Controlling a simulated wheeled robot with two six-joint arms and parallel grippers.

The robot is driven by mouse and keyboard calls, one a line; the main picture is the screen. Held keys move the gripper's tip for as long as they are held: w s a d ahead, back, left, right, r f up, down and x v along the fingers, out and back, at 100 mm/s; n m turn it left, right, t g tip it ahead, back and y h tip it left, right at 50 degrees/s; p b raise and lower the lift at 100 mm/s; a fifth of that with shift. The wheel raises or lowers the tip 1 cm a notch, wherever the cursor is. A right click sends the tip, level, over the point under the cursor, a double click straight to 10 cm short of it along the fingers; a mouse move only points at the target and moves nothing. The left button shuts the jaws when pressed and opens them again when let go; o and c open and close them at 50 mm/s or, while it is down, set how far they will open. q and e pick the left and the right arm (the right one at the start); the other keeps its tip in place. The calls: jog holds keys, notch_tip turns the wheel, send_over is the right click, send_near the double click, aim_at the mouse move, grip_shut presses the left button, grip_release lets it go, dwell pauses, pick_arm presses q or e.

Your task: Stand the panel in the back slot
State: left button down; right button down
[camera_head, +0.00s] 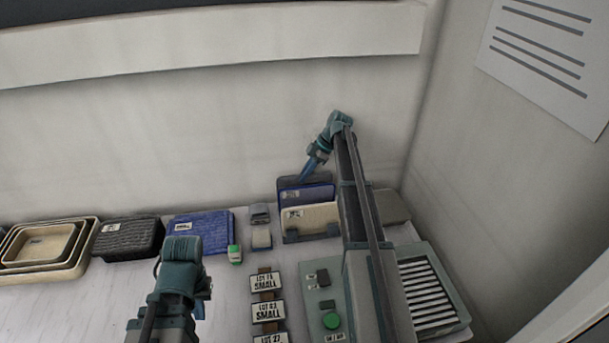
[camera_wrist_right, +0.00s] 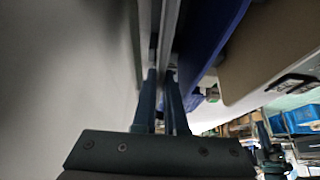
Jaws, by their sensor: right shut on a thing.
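My right gripper (camera_head: 305,176) is at the back of the panel rack (camera_head: 291,237), close to the rear wall. In the right wrist view its two fingers (camera_wrist_right: 163,100) are shut on the edge of a grey panel (camera_wrist_right: 169,35). In the head view this dark grey panel (camera_head: 288,181) stands behind a blue panel (camera_head: 318,193), and its lower part is hidden. A beige panel (camera_head: 318,217) stands in front of the blue one. I cannot tell whether the grey panel's bottom is seated in the slot. My left gripper (camera_head: 190,285) is over the front of the table, its fingertips hidden.
A blue woven tray (camera_head: 212,226), a dark basket (camera_head: 130,238) and nested beige trays (camera_head: 75,265) stand at the left. Lot labels (camera_head: 267,312) and a control box with a green button (camera_head: 331,320) are in front of the rack. The rear wall is very near my right gripper.

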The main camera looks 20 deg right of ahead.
jog(key=shift+f+b, duration=0.45)
jog(key=shift+f, duration=0.1)
dwell(0.4)
jog(key=c, duration=0.9)
grip_release()
jog(key=shift+r, duration=0.1)
jog(key=p+v, duration=1.2)
jog(key=v, duration=0.1)
jog(key=shift+d+r, duration=0.25)
jog(key=shift+s, duration=0.15)
